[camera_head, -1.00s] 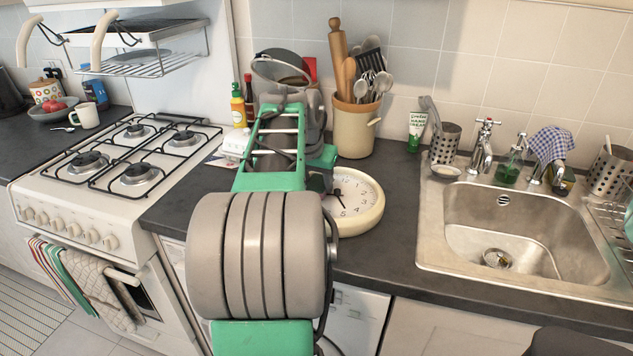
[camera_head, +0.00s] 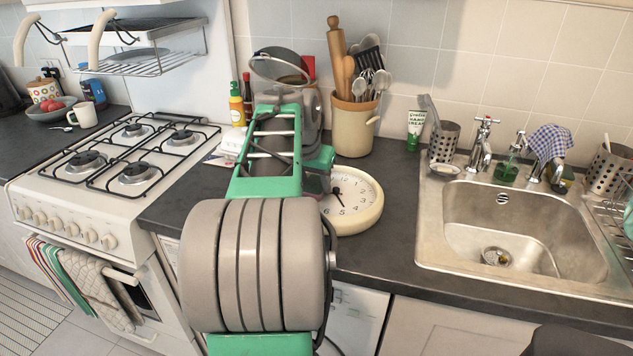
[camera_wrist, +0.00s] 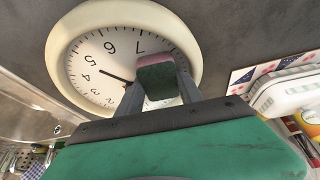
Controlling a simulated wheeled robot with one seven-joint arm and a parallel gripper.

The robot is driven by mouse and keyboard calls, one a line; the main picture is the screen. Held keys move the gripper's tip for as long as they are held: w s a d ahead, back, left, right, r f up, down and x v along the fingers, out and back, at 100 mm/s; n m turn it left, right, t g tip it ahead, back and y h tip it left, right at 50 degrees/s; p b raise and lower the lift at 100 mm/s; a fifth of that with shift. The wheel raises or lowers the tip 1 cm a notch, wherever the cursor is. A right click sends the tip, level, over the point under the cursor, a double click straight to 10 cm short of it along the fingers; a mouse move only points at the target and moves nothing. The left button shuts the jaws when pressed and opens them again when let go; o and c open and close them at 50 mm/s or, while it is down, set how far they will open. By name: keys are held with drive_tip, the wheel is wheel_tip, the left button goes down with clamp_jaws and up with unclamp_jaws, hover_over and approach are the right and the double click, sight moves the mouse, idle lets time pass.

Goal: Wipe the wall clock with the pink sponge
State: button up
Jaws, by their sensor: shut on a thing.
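The wall clock (camera_head: 352,203) lies face up on the dark counter, with a cream rim and white dial. My arm hides its left part in the head view. In the wrist view the clock (camera_wrist: 90,72) fills the upper left. My gripper (camera_wrist: 157,82) is shut on the sponge (camera_wrist: 157,63), which has a pink side and a dark greenish side. The sponge is over the dial near the 7, by the clock's rim. I cannot tell whether it touches the dial.
A utensil crock (camera_head: 354,124) stands behind the clock, with a hand cream tube (camera_head: 415,130) to its right. The sink (camera_head: 520,235) is at the right, and the gas stove (camera_head: 120,165) at the left. Bare counter lies between clock and sink.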

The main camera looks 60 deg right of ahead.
drive_tip(key=shift+w+d+p, duration=0.15)
drive_tip(key=shift+d+p, duration=0.8)
drive_tip(key=shift+d, duration=0.45)
idle(0.6)
drive_tip(key=shift+r, duration=0.1)
wheel_tip(320, 180, up, 9)
drive_tip(key=p, duration=0.7)
